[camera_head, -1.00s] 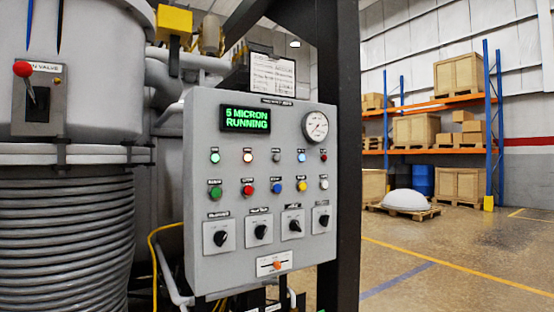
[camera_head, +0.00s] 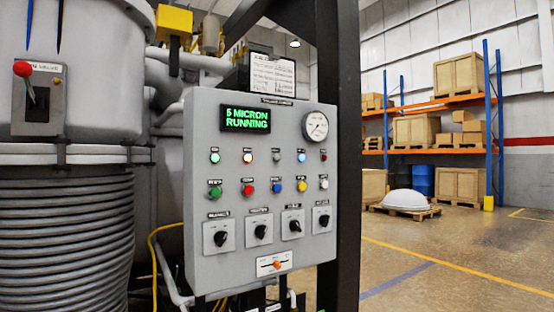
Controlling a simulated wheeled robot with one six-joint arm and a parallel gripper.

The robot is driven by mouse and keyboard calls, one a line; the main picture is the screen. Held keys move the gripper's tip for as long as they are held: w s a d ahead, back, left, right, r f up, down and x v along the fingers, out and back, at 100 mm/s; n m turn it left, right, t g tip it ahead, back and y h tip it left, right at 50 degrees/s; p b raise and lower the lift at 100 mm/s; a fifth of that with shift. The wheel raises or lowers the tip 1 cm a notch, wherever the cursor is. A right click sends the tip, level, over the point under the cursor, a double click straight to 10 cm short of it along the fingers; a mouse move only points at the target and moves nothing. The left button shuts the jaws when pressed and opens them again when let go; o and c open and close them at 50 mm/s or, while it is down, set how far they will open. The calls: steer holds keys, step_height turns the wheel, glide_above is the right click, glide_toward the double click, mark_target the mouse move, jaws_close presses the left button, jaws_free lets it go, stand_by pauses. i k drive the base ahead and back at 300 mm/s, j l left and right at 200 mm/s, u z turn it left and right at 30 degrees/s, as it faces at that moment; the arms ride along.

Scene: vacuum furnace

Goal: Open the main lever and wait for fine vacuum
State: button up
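The lever with a red ball knob (camera_head: 22,69) sits on a grey plate (camera_head: 40,100) on the furnace body at the far left; its label reads "N VALVE", with the start cut off from view. The lever leans up and to the left. The grey control panel (camera_head: 262,150) stands in the middle. Its display (camera_head: 246,119) reads "5 MICRON RUNNING" in green. A round gauge (camera_head: 315,126) is at the panel's upper right. My gripper is not in view.
The panel also carries several lamps, coloured buttons, black rotary knobs (camera_head: 260,232) and an orange slider (camera_head: 277,265). A black post (camera_head: 338,160) stands right of it. A yellow hose (camera_head: 153,262) hangs at left. Shelving with crates (camera_head: 458,74) stands behind open floor (camera_head: 450,260).

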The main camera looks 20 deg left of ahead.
mark_target(23, 69)
steer(key=u, duration=2.1)
